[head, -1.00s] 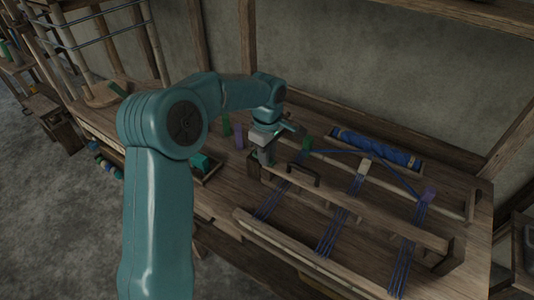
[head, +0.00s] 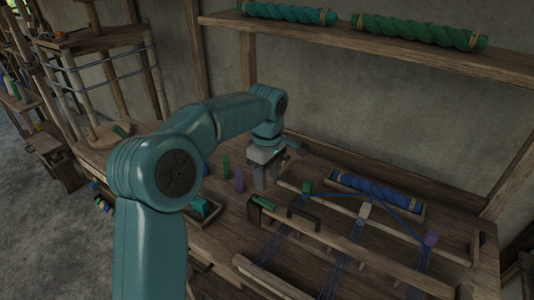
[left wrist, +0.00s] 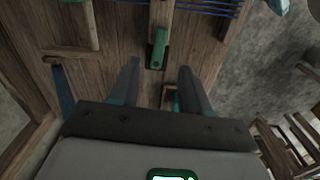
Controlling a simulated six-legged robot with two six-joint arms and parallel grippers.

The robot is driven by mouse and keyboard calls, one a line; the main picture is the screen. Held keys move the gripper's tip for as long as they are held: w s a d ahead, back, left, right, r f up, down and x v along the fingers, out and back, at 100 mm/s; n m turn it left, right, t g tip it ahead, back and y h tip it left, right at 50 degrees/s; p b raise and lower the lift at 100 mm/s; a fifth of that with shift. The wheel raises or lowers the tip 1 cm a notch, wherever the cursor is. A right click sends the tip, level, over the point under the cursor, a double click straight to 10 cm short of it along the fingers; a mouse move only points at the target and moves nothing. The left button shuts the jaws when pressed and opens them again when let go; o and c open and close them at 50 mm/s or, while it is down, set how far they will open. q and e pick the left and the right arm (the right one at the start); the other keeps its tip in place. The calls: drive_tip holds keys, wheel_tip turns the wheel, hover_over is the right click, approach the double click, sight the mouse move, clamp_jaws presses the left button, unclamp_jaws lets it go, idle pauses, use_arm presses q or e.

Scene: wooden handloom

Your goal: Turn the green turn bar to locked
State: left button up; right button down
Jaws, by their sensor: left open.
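The green turn bar (head: 262,202) sits at the left end of a wooden rail of the loom frame. In the left wrist view the green turn bar (left wrist: 157,48) lies roughly in line with the rail, ahead of and between my fingers. My left gripper (head: 265,180) is above the bench, close behind the bar. In the left wrist view its two fingers (left wrist: 160,68) are spread apart with nothing between them, and no contact with the bar shows. My right gripper is not in view.
Green and purple upright blocks (head: 226,168) stand left of my gripper, near a small tray with a teal block (head: 200,208). The loom's rails carry blue threads. A blue roll (head: 376,192) lies in a tray behind. A shelf (head: 400,50) with yarn rolls runs above.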

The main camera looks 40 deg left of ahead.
use_arm(q)
wheel_tip(320, 180, up, 8)
drive_tip(key=p, duration=0.1)
idle(0.5)
